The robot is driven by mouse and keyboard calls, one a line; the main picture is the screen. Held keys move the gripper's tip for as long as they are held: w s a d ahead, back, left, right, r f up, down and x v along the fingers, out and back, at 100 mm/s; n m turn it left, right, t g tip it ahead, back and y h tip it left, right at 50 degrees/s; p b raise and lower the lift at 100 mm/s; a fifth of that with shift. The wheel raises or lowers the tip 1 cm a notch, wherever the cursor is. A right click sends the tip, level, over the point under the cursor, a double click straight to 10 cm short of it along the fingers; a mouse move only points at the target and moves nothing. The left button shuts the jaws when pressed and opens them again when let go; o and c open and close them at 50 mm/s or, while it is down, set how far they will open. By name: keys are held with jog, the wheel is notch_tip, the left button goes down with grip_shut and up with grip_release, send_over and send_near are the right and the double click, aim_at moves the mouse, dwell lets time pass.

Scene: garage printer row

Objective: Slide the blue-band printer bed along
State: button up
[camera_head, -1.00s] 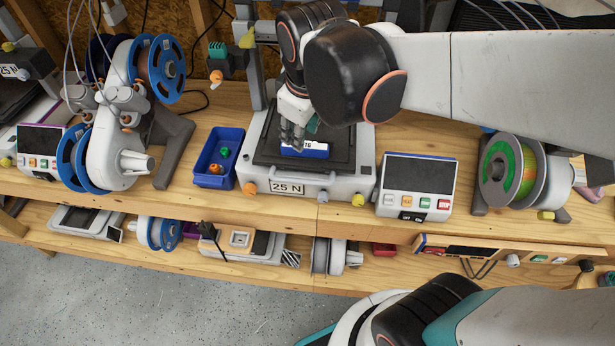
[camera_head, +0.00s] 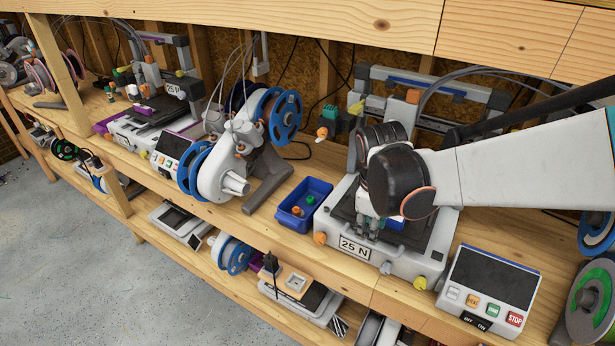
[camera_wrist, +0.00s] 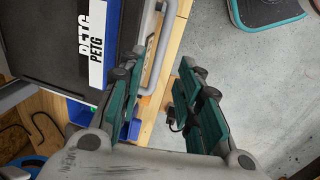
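The blue-band printer (camera_head: 345,222), marked 25 N, stands on the bench with a blue strip (camera_head: 428,86) on its gantry. Its dark bed (camera_head: 422,238) is partly hidden by my arm. A blue-and-white label reading PETG (camera_wrist: 94,60) lies at the bed's front; only a blue bit (camera_head: 394,223) shows in the head view. My gripper (camera_head: 368,230) points down over the front of the bed. In the wrist view my gripper (camera_wrist: 162,68) has its fingers apart, with a pale bar (camera_wrist: 158,52) along the bed's front showing between them. I cannot tell whether they touch it.
A blue bin (camera_head: 292,212) with small parts stands left of the printer, and a control panel (camera_head: 490,285) with a STOP button stands right. A spool machine (camera_head: 222,175) and a second, purple-trimmed printer (camera_head: 140,125) are farther left. A lower shelf (camera_head: 160,245) holds more equipment.

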jog(key=f, duration=0.2)
jog(key=f+b, duration=0.1)
jog(key=f, duration=0.1)
jog(key=w+f, duration=0.1)
jog(key=f, duration=0.1)
jog(key=shift+d+f+b, duration=0.1)
jog(key=shift+d+b, duration=0.2)
jog(key=shift+b, duration=0.1)
grip_shut()
